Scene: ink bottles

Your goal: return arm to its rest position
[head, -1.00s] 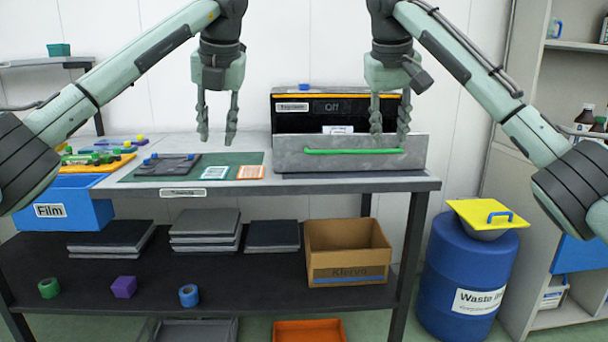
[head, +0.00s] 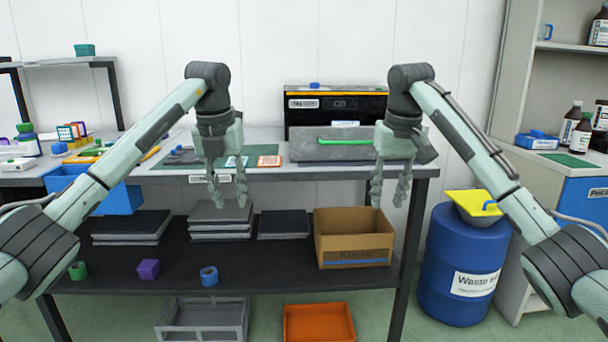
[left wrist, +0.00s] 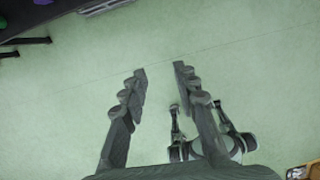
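My left gripper (head: 227,203) hangs pointing down in front of the workbench (head: 330,176). Its two fingers are apart with nothing between them. The left wrist view shows the same open fingers (left wrist: 158,72) over bare green floor. My right gripper (head: 389,203) also points down, in front of the bench's right part and near the cardboard box in the picture. Its fingers are apart and no object shows between them. Both arms are bent at the elbow and hold nothing.
A black-and-grey device (head: 335,103) with a green handle stands on the bench. The lower shelf holds dark stacks, tape rolls and a cardboard box (head: 353,246). A blue waste barrel (head: 455,275) with a yellow lid stands right. Green floor (left wrist: 60,110) is clear below my left gripper.

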